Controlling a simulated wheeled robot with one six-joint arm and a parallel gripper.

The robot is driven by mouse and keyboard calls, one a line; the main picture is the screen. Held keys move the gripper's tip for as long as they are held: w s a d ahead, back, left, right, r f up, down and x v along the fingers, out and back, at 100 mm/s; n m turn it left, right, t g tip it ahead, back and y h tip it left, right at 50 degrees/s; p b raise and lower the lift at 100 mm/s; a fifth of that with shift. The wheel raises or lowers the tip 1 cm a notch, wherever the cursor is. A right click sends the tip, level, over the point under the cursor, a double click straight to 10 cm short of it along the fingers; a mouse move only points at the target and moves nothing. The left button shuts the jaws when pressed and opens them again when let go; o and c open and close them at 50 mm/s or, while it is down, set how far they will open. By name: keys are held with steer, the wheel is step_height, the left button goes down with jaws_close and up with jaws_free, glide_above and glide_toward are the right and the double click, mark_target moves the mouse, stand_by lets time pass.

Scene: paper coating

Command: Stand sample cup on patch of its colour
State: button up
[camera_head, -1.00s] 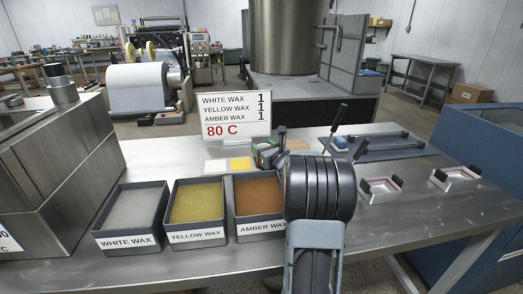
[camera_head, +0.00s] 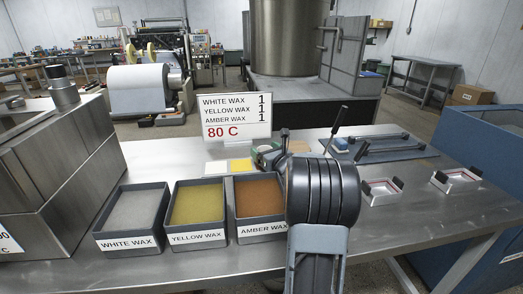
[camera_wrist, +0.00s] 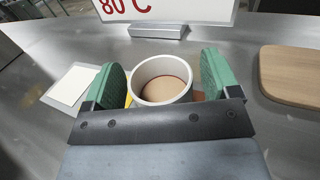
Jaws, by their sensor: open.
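The sample cup (camera_wrist: 162,82) is a round, white-rimmed cup with tan contents, upright between my fingers in the wrist view. My gripper (camera_wrist: 162,72) is open, with one green finger pad on each side of the cup; a gap shows at the right pad. The yellow patch (camera_wrist: 128,99) peeks out left of the cup, and an orange-brown bit (camera_wrist: 198,96) shows to its right. The cup's base is hidden. The white patch (camera_wrist: 76,84) lies farther left. In the head view, the white patch (camera_head: 217,168) and yellow patch (camera_head: 240,165) lie left of my gripper (camera_head: 268,155).
A wax sign (camera_head: 235,116) stands behind the patches. White (camera_head: 128,243), yellow (camera_head: 197,237) and amber (camera_head: 262,229) wax trays line the front. A wooden board (camera_wrist: 295,76) lies right of the gripper. Two small holders (camera_head: 380,197) sit on the bench's right side.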

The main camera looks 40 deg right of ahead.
steer(key=s, duration=1)
steer(key=shift+s+a, duration=0.25)
steer(key=shift+a, duration=0.05)
steer(key=shift+s, duration=0.25)
steer(key=shift+a, duration=0.1)
